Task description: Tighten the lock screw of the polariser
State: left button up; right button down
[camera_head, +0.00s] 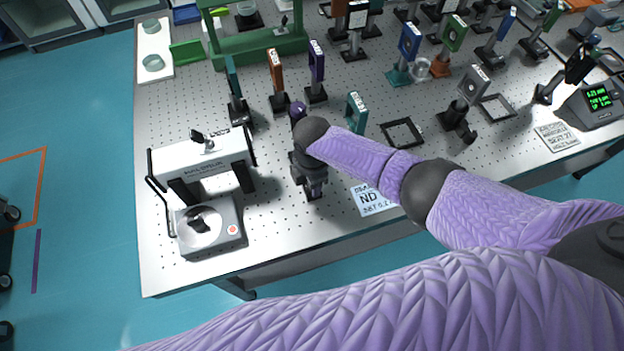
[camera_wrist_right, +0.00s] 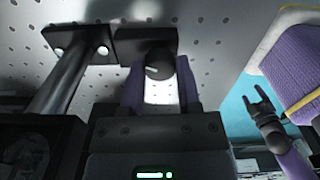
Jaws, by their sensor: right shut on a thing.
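In the right wrist view, my right gripper (camera_wrist_right: 160,82) has its two purple fingers on either side of a small dark round knob (camera_wrist_right: 158,66) with a white mark. It is shut on this knob, which looks like the lock screw. A dark post (camera_wrist_right: 72,75) on a square base stands to the left, with a dark mount at the lower left. In the head view my right arm reaches in from the right to the table's near left part; its hand hides the grip, and I cannot tell which mount is the polariser. My left gripper (camera_wrist_right: 262,104) shows open and empty in the wrist view.
The perforated table (camera_head: 265,235) carries several post-mounted optics, close behind the hand. A white instrument (camera_head: 205,160) and a grey stirrer-like device (camera_head: 212,228) stand left. A paper labelled ND (camera_head: 372,199) lies right of the hand. The table's near edge is mostly clear.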

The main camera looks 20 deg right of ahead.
jog(key=n, duration=0.3)
jog(key=shift+n, duration=1.3)
jog(key=shift+c, duration=1.6)
grip_release()
notch_tip(320, 180, up, 10)
jog(key=p, duration=0.3)
